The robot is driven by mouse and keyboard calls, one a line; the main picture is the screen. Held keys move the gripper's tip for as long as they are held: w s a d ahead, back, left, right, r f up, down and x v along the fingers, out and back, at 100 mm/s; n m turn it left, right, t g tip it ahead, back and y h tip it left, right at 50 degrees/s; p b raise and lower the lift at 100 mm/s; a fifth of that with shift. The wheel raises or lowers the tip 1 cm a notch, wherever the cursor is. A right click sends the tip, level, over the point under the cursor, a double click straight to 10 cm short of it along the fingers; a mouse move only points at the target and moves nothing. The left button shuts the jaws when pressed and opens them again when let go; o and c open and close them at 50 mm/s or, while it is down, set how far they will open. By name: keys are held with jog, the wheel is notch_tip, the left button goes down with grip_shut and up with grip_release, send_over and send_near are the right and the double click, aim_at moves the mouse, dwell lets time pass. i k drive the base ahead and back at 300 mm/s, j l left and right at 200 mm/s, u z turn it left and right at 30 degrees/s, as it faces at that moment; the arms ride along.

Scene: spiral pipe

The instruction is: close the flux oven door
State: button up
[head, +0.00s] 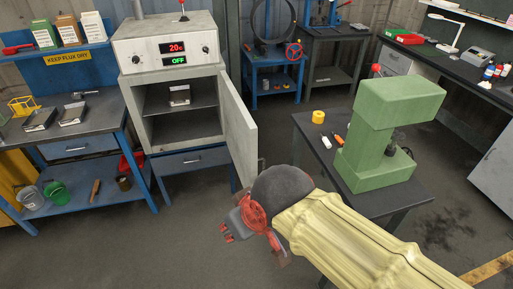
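The flux oven (168,90) stands on a blue stand at the left centre in the head view. Its panel shows 20 in red and OFF in green. Its door (239,130) is hinged on the right side and stands wide open, swung towards me. A small packet (180,95) lies on the shelf inside. My gripper (228,232), with red and grey parts, is in front of the oven, below and near the lower front part of the door. It appears apart from the door, though contact is hard to judge. I cannot tell whether its fingers are open.
A blue workbench (85,115) with flux boxes and trays is at left. A dark table (310,135) with a green machine (385,130) stands right of my arm. Buckets (57,192) sit on the bench's lower shelf. The floor before the oven is clear.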

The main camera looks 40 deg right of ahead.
aim_at(242, 129)
jog(key=k+l, duration=0.25)
jog(key=l, duration=0.2)
jog(key=k+l+u, duration=0.15)
jog(key=l, duration=0.3)
jog(key=k+l, duration=0.4)
jog(key=i+l, duration=0.1)
jog(key=l, duration=0.35)
jog(key=i+l+u, duration=0.1)
jog(key=l, duration=0.35)
jog(key=i+l, duration=0.1)
jog(key=l, duration=0.35)
jog(key=i+j, duration=0.1)
jog(key=j, duration=0.2)
jog(key=j+u, duration=0.1)
jog(key=j, duration=0.2)
jog(key=i+j, duration=0.15)
jog(key=i+j+u, duration=0.15)
jog(key=i+j, duration=0.25)
jog(key=j, duration=0.1)
